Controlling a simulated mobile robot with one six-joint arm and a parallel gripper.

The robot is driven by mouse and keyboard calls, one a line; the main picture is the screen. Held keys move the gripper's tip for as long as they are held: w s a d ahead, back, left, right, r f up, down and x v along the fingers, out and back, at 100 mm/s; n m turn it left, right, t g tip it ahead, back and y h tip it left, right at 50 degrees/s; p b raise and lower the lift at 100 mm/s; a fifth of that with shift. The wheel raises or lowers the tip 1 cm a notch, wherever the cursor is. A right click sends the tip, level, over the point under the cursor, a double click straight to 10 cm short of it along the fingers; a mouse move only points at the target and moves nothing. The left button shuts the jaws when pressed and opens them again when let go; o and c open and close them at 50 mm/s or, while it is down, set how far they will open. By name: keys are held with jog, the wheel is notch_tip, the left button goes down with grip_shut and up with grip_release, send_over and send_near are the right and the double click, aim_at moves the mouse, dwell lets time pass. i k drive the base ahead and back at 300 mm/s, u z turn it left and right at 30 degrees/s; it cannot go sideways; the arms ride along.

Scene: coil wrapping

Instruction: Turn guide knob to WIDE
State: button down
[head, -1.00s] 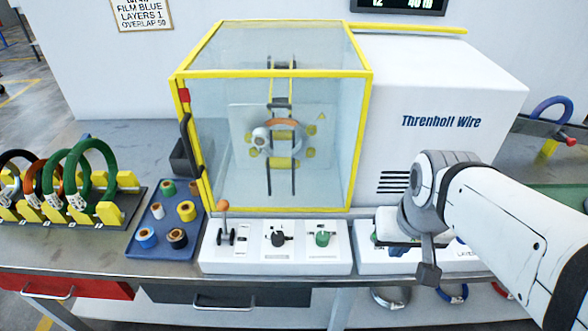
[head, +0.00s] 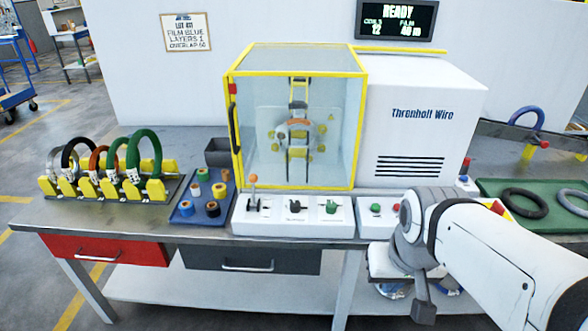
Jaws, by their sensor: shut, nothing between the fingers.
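The control panel (head: 270,228) below the yellow-framed cabinet carries a lever with an orange ball (head: 253,179), a black knob (head: 294,206) and a green knob (head: 331,206). Their labels are too small to read, so I cannot tell which knob is the guide knob or where it points. My gripper (head: 424,310) hangs at the lower right, shut and empty. It is right of both knobs and lower in the picture, apart from them.
The clear cabinet (head: 295,120) holds an orange coil. A blue tray (head: 187,219) of rolls and a rack of rings (head: 110,190) stand left. A second panel with buttons (head: 376,208) is right, partly behind my arm.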

aim_at(295, 206)
jog(key=u, duration=0.5)
jog(key=i, duration=1)
jog(key=u, duration=0.95)
jog(key=k, duration=1.8)
jog(key=z, duration=0.3)
jog(key=i, duration=0.95)
jog(key=z, duration=0.1)
